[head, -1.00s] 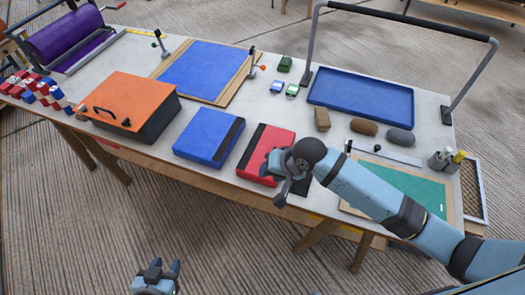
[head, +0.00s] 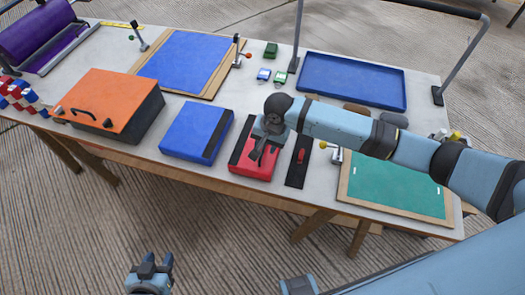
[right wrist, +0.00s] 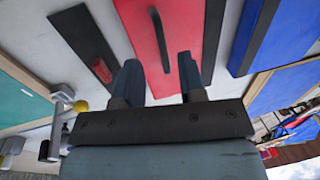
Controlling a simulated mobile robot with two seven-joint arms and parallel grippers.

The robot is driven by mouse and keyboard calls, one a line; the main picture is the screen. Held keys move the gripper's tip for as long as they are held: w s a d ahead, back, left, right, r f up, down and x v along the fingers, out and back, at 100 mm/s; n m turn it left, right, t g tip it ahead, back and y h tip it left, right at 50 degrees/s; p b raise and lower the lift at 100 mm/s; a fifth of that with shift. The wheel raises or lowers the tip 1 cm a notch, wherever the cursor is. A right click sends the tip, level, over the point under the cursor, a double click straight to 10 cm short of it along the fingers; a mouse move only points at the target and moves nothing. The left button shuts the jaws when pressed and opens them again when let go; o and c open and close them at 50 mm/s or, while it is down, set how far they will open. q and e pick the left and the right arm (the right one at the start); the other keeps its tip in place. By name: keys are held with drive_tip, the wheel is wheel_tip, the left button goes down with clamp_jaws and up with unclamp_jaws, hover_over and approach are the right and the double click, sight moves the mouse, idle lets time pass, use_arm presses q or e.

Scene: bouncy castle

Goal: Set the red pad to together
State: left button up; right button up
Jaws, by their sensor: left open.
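The red pad (head: 262,171) lies on the table right of the blue pad, with a black strip along its left side in the head view. In the right wrist view the red pad (right wrist: 183,25) carries a dark narrow bar (right wrist: 159,40). A separate black strip with a small red piece (head: 299,161) lies just right of the pad; it also shows in the right wrist view (right wrist: 84,42). My right gripper (head: 262,147) is over the pad, its fingers (right wrist: 160,80) apart with nothing seen between them; contact is unclear. My left gripper (head: 151,262) is open and empty, low in front of the table.
A blue pad with a black strip (head: 190,130) lies left of the red one, then an orange-lidded box (head: 110,95). A green board (head: 390,185) lies at the right. A blue tray (head: 350,75) and small toy cars (head: 280,77) are behind.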

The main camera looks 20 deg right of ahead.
sight(262, 155)
drive_tip(key=f, duration=0.5)
drive_tip(key=shift+w+a, duration=0.3)
drive_tip(key=shift+a, duration=0.1)
clamp_jaws()
